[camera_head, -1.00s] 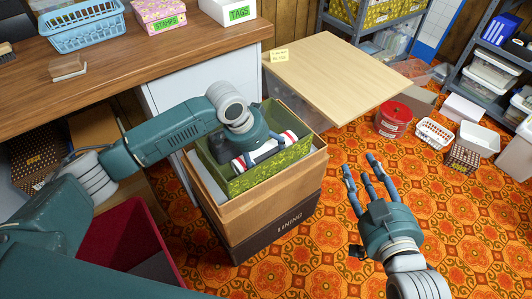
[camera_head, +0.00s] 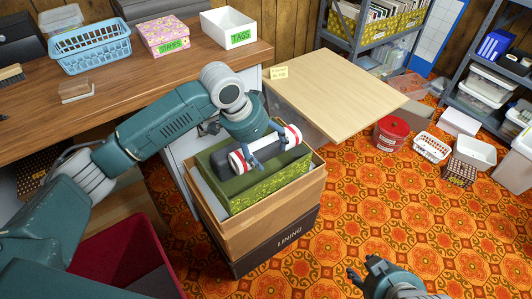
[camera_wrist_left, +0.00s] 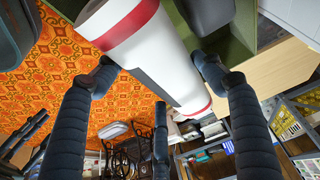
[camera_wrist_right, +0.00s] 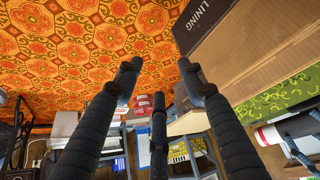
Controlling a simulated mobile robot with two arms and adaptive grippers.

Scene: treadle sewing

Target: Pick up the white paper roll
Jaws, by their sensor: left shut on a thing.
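The white paper roll (camera_head: 271,150) has red bands near its ends. It also shows large in the left wrist view (camera_wrist_left: 158,50). My left gripper (camera_head: 265,148) is shut on it, with fingers on either side of it. The roll is slightly tilted in the head view, over the open green patterned box (camera_head: 245,198). A dark grey thing lies behind the roll, partly hidden by it. My right gripper (camera_wrist_right: 158,80) is open and empty, low over the floor at the bottom right of the head view.
The green box sits in a brown carton stack marked LINING (camera_head: 289,240). A pale wooden board (camera_head: 335,95) is behind it. The desk (camera_head: 130,70) is at the left. A red tin (camera_head: 391,134) and baskets stand on the orange patterned floor, which is otherwise open at the right.

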